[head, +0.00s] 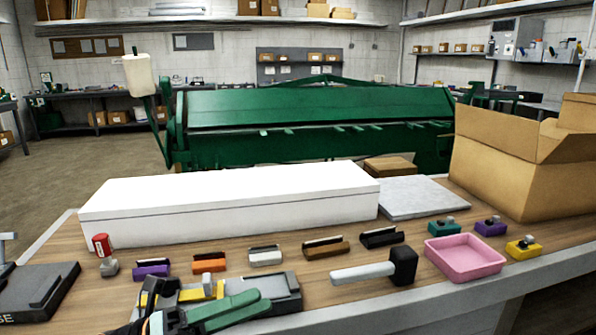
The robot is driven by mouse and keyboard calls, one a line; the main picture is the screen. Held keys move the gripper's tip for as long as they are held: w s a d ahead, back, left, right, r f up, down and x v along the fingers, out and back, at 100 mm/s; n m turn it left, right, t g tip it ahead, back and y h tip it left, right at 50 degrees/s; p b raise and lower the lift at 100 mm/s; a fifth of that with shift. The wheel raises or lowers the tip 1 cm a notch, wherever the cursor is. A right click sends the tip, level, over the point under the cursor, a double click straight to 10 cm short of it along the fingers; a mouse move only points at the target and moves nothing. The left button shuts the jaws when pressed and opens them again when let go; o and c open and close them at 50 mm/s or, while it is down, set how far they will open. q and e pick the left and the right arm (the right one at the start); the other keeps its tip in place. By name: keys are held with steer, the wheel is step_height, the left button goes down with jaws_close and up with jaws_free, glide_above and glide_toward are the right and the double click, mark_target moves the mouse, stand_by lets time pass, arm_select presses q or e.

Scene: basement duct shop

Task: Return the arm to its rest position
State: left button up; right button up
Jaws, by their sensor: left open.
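My left gripper (160,292) is at the bottom left of the head view, low over the front of the workbench (440,298). Its dark fingers are apart, and I see nothing held between them. Just right of it are a grey block (284,290) with a yellow piece (200,293) by its left end, and green handles (232,308). The gripper overlaps this group in the picture, so I cannot tell whether it touches anything. The rest of the left arm is mostly outside the frame. My right gripper is not in view.
A black-headed mallet (402,267) and pink tray (466,258) lie to the right. Several small coloured blocks form a row before a long white box (235,200). A dark case (38,292) is at left, a cardboard box (505,170) at right. Bare wood shows between them.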

arm_select(q)
steer(key=w+a+f+n+t+y, duration=0.1)
steer(key=a+f+n+t+y, duration=0.2)
steer(key=f+n+t+y, duration=0.65)
steer(key=w+a+f+n+t+y, duration=0.1)
steer(key=a+f+n+t+y, duration=0.3)
steer(key=f+n, duration=1.1)
steer(key=s+f+n+g+y, duration=0.5)
steer(key=s+f+n+g, duration=0.3)
steer(key=s+f+n, duration=0.5)
steer(key=s+a+r+p, duration=0.1)
steer(key=r+p, duration=0.4)
steer(key=p, duration=0.3)
steer(key=s+a+r+p, duration=0.1)
steer(key=s+r+p, duration=0.1)
steer(key=r+p, duration=0.4)
steer(key=shift+s+a+y+p, duration=0.25)
steer(key=shift+a+y+p, duration=0.1)
steer(key=shift+p, duration=0.7)
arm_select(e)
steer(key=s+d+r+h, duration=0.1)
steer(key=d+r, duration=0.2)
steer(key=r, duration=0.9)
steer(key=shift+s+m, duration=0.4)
